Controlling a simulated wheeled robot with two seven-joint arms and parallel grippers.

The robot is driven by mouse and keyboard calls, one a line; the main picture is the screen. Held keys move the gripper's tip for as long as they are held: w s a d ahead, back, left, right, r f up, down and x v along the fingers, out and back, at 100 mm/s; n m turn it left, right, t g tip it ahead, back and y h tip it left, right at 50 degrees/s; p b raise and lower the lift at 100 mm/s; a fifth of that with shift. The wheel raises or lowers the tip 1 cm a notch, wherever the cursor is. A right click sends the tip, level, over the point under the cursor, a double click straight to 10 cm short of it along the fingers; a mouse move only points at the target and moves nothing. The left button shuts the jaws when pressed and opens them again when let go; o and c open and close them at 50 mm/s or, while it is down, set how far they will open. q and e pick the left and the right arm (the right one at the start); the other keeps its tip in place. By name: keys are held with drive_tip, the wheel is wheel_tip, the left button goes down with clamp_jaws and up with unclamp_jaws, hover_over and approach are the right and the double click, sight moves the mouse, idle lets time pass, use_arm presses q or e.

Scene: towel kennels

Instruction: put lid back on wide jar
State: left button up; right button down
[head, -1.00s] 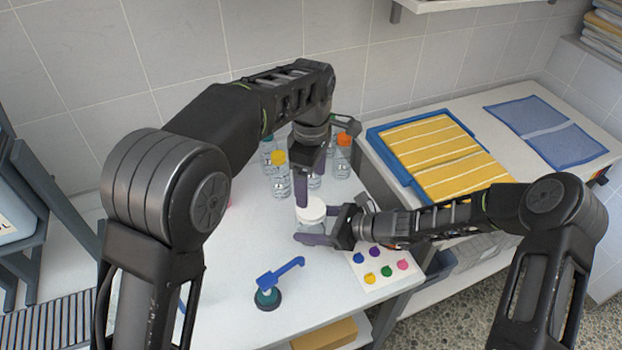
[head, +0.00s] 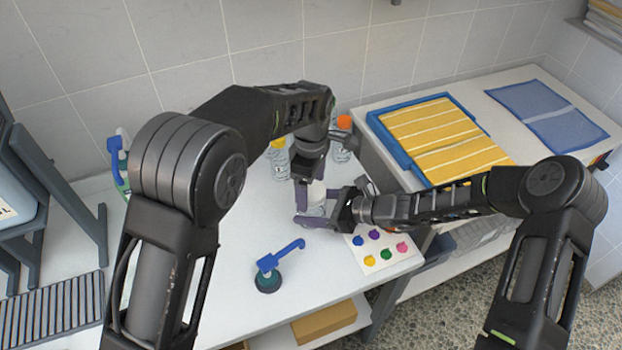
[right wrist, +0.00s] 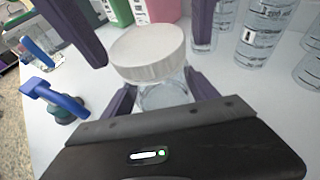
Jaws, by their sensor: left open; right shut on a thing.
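The wide jar (right wrist: 165,95) is clear and upright, held near the table's right edge. My right gripper (right wrist: 163,93) is shut on its body, one finger on each side; it also shows in the head view (head: 338,210). The white lid (right wrist: 148,48) is on top of the jar; I cannot tell whether it is fully seated. My left gripper (head: 309,188) is open and points down over the jar. In the right wrist view its purple fingers stand apart on either side of the lid. The left gripper partly hides the lid and jar in the head view.
Clear bottles with yellow (head: 278,158) and orange (head: 343,135) tops stand behind the jar. A card with coloured dots (head: 384,252) lies at right. A yellow striped towel (head: 435,135) lies beyond.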

use_arm(q)
drive_tip(key=shift+c, duration=0.4)
drive_tip(key=c, duration=1.4)
drive_tip(key=m, duration=1.4)
drive_tip(key=shift+m, duration=0.4)
drive_tip(key=m, duration=0.5)
drive_tip(key=shift+f+m, duration=0.1)
drive_tip(key=shift+m, duration=0.3)
drive_tip(key=m, duration=0.7)
drive_tip(key=o, duration=1.6)
